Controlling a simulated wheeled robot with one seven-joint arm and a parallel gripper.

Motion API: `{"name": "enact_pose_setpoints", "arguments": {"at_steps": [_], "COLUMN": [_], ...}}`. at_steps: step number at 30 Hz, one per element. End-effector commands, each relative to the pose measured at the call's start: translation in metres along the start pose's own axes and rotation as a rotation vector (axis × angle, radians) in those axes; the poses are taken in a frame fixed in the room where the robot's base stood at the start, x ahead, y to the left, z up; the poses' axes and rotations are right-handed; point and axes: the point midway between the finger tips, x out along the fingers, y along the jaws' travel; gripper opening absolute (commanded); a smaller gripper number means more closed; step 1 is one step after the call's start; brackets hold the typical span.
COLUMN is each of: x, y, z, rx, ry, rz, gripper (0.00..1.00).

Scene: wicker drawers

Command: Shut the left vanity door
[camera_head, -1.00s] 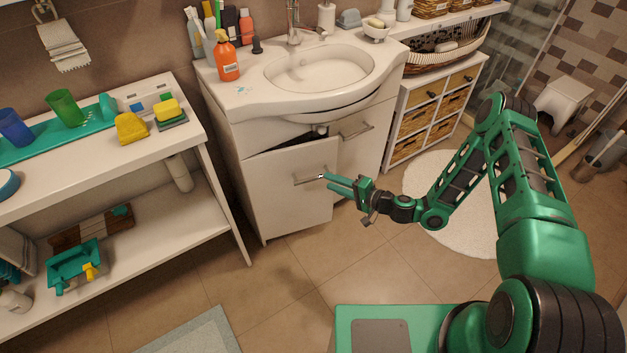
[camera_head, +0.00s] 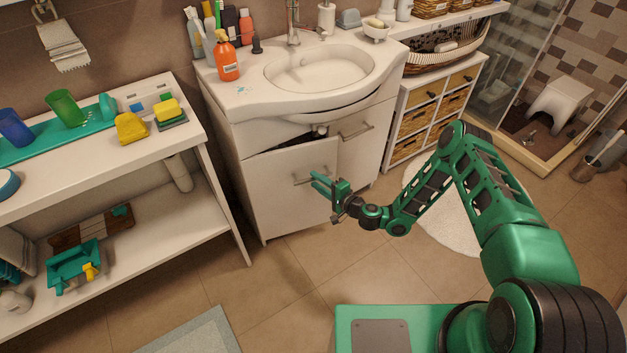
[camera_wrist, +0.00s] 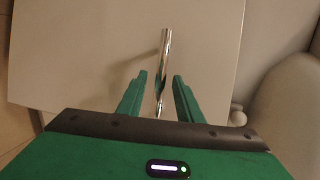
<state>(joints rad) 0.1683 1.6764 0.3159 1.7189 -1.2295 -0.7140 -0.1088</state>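The left vanity door (camera_head: 285,195) is a white panel under the sink, standing ajar, with a dark gap along its top edge. It carries a metal bar handle (camera_head: 312,178). My gripper (camera_head: 318,183) is in front of the door, close to the handle. In the wrist view the two green fingers (camera_wrist: 158,95) are apart, with the handle (camera_wrist: 163,72) showing between them. I cannot tell whether the fingers touch the handle. The door face (camera_wrist: 90,50) fills much of the wrist view.
The right vanity door (camera_head: 360,145) looks shut. A white shelf unit (camera_head: 150,235) with bathroom items stands at the left. A wicker drawer unit (camera_head: 435,110) stands to the right. A round white rug (camera_head: 440,230) lies behind my arm. The tiled floor (camera_head: 285,285) before the vanity is clear.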

Motion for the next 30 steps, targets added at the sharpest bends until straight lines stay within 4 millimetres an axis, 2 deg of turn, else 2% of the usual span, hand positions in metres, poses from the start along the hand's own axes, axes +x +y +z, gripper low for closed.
{"name": "enact_pose_setpoints", "arguments": {"at_steps": [6,17,21,26,30], "x": [0.021,0.024,0.024,0.024,0.024], "y": [0.000,0.000,0.000,0.001,-0.001], "z": [0.000,0.000,0.000,-0.001,-0.013], "rx": [-0.002,0.001,0.000,0.000,-0.005], "ry": [0.000,0.001,0.001,0.000,-0.007], "rz": [0.000,0.001,0.001,0.002,-0.002], "gripper": [0.33,0.33,0.00,0.00,0.00]}}
